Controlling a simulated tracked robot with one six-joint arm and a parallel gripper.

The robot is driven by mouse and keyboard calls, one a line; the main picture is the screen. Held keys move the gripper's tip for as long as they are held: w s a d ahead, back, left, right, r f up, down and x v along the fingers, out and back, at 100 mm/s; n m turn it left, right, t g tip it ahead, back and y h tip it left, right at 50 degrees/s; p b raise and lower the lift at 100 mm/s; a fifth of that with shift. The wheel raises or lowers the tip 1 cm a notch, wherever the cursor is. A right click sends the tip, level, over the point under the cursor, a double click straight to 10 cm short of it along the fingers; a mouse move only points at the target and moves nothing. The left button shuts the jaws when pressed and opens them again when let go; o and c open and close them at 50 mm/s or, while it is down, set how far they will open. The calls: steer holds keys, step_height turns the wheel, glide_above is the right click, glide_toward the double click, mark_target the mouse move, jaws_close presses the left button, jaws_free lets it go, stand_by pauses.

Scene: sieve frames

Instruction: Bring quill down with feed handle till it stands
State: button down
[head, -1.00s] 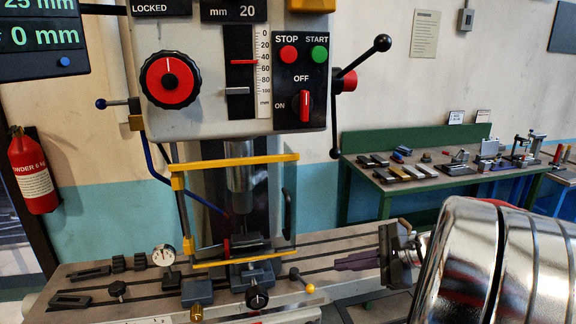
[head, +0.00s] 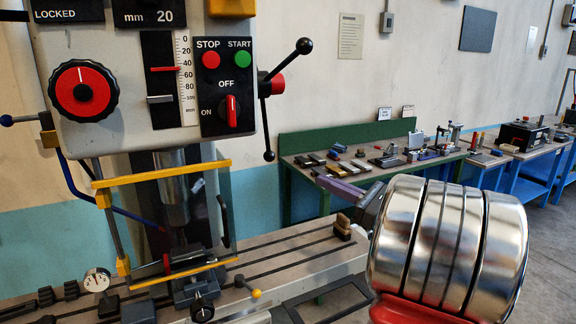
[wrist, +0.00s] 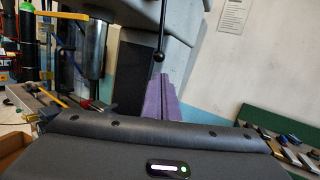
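The drill press head (head: 100,125) stands at the left of the head view. Its feed handle (head: 272,84) is on the right side, with a red hub and black-knobbed spokes. One knob (head: 304,46) points up right and another (head: 269,156) hangs down. The metal quill (head: 174,195) is under the head, behind the yellow-framed guard. On the depth scale (head: 186,80) the red pointer is near 40 and the grey one near 80. My gripper's purple fingers (head: 340,188) are right of and below the hanging knob. In the wrist view the fingers (wrist: 158,98) look shut and empty, below a knob (wrist: 158,57).
A vise (head: 195,285) sits on the slotted table (head: 300,232) under the quill. A yellow-knobbed lever (head: 256,293) is at the table's front. A green bench (head: 345,140) with tools stands behind my gripper. The switch panel (head: 228,85) is left of the feed handle.

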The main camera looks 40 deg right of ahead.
steer(key=shift+w, duration=0.15)
steer(key=x, duration=1.3)
steer(key=shift+w, duration=0.4)
steer(key=shift+a, duration=0.1)
